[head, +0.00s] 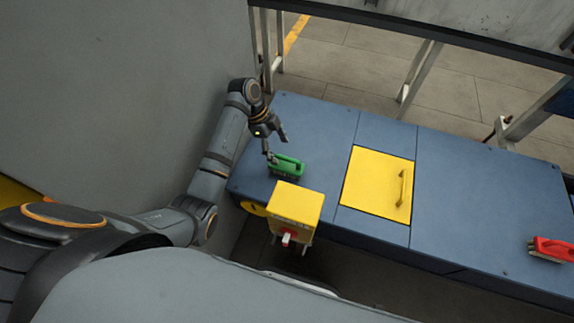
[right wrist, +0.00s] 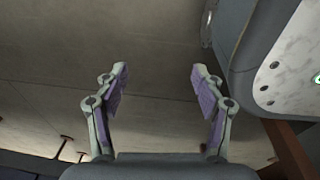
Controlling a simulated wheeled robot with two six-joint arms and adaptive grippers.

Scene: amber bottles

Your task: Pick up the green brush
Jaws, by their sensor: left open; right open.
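The green brush (head: 287,166) lies on the left part of the blue bench top in the head view, just behind the yellow box. My left gripper (head: 277,146) is open and close above the brush, with one finger near the brush's left end and the other to its upper right. I cannot tell whether a finger touches the brush. My right gripper (right wrist: 157,85) is open and empty in the right wrist view, with bare floor behind it. The right gripper does not show in the head view.
The blue bench (head: 463,190) carries a yellow hatch (head: 372,186) with a handle. A yellow box (head: 296,205) with a red knob stands at its front edge. A red brush (head: 551,249) lies at the far right. The bench between hatch and red brush is clear.

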